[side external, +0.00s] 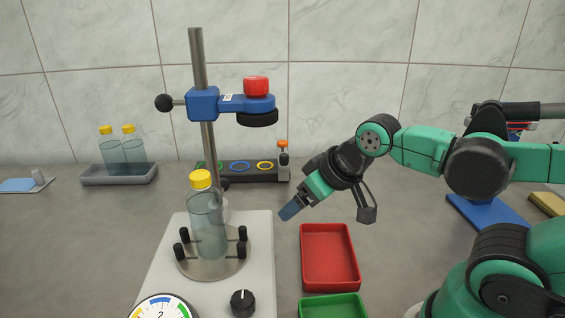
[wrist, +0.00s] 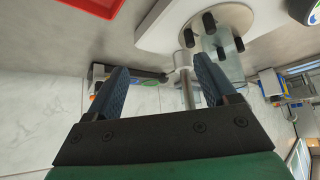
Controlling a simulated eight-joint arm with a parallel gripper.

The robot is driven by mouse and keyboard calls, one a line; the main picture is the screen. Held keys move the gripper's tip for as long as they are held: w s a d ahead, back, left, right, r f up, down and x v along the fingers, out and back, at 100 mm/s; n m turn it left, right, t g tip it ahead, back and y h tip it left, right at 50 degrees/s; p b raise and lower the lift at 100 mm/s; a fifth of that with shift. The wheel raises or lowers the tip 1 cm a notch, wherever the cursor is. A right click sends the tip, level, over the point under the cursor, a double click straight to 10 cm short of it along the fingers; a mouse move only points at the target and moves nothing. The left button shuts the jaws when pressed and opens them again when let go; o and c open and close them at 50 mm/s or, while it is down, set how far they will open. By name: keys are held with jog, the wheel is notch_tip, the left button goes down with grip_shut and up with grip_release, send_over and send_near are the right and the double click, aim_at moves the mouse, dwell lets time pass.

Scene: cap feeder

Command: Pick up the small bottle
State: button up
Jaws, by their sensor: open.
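A clear bottle with a yellow cap (side external: 206,226) stands upright on the round plate of a stand, between dark pegs. Two similar yellow-capped bottles (side external: 110,152) (side external: 134,150) stand in a grey tray at the back left. I cannot tell which one is the small bottle. My gripper (side external: 289,212) is to the right of the stand bottle, apart from it, pointing down and left. In the wrist view my gripper (wrist: 160,70) has its two blue fingers spread with nothing held between them. The stand bottle (wrist: 229,62) shows partly behind the right finger there.
A metal post (side external: 197,60) carries a blue arm with a red knob (side external: 256,86) above and right of the stand bottle. A red tray (side external: 329,258) and a green tray (side external: 333,306) lie right of the base. A dark rack with coloured rings (side external: 240,171) stands behind.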

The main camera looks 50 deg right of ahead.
aim_at(200, 174)
jog(key=o, duration=0.3)
jog(key=shift+o, duration=0.2)
jog(key=shift+r, duration=0.1)
jog(key=w+a+r+n+g, duration=0.2)
jog(key=w+a, duration=0.1)
jog(key=w, duration=0.1)
jog(key=w+a+r+n+g, duration=0.2)
jog(key=w+a, duration=0.1)
jog(key=w, duration=0.1)
jog(key=w+a+r+n+g, duration=0.2)
jog(key=w+a+r, duration=0.1)
jog(key=shift+w+a+g, duration=0.1)
jog(key=shift+w+g, duration=0.3)
jog(key=shift+w+a+f+n, duration=0.2)
jog(key=shift+w+a+n, duration=0.1)
jog(key=shift+a+n, duration=0.1)
jog(key=shift+f, duration=2.8)
